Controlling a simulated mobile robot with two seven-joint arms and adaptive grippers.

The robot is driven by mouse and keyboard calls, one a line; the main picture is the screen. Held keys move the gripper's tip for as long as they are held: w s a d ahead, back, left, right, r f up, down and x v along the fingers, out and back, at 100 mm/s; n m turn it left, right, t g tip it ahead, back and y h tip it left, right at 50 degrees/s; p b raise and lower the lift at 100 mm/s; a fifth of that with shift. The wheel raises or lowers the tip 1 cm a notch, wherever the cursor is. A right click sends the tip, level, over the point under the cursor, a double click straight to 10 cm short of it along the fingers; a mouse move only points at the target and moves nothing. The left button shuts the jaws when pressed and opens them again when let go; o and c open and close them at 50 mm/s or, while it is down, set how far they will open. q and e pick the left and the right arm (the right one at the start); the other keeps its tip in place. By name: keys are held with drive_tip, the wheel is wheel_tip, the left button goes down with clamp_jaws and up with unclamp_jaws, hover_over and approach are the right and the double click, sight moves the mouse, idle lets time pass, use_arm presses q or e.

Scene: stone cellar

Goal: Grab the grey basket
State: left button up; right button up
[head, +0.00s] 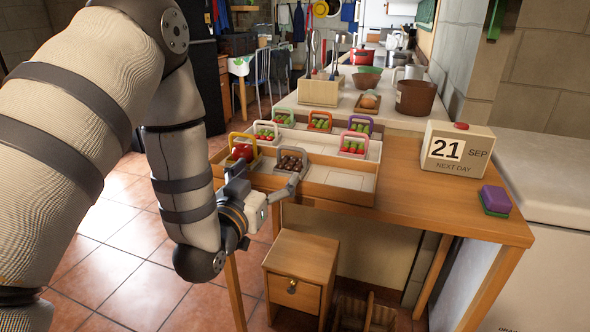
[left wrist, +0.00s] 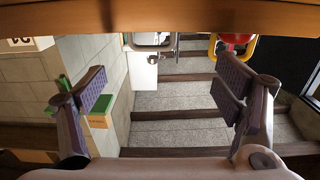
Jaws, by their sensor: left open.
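The grey basket (head: 291,162) holds small dark brown round things and has a grey handle. It sits in the front row of the wooden tiered tray (head: 330,190). The left wrist view appears upside down; there the grey basket's handle (left wrist: 153,47) shows at the top, between my fingers' directions and beyond the tray's front board. My left gripper (head: 264,180) is open and empty at the tray's front edge, just short of the grey basket, not visibly touching it. Its two fingers also show spread in the left wrist view (left wrist: 165,92). My right gripper is not in view.
A yellow-handled basket (head: 243,150) with red contents stands close left of the grey one. Several other baskets stand behind, including a purple-handled one (head: 354,146). The slot to the right is bare. A calendar block (head: 456,150) and sponges (head: 495,200) lie farther right.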

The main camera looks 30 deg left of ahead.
sight(292, 160)
use_arm(q)
drive_tip(key=x, duration=0.4)
drive_tip(key=b+x, duration=0.1)
drive_tip(key=x, duration=0.3)
drive_tip(key=d+x, duration=0.1)
drive_tip(key=x, duration=0.3)
drive_tip(key=shift+w+d+f, duration=0.1)
drive_tip(key=shift+w+f, duration=0.05)
drive_tip(key=shift+f, duration=0.05)
drive_tip(key=shift+r, duration=0.1)
drive_tip(key=c, duration=1.3)
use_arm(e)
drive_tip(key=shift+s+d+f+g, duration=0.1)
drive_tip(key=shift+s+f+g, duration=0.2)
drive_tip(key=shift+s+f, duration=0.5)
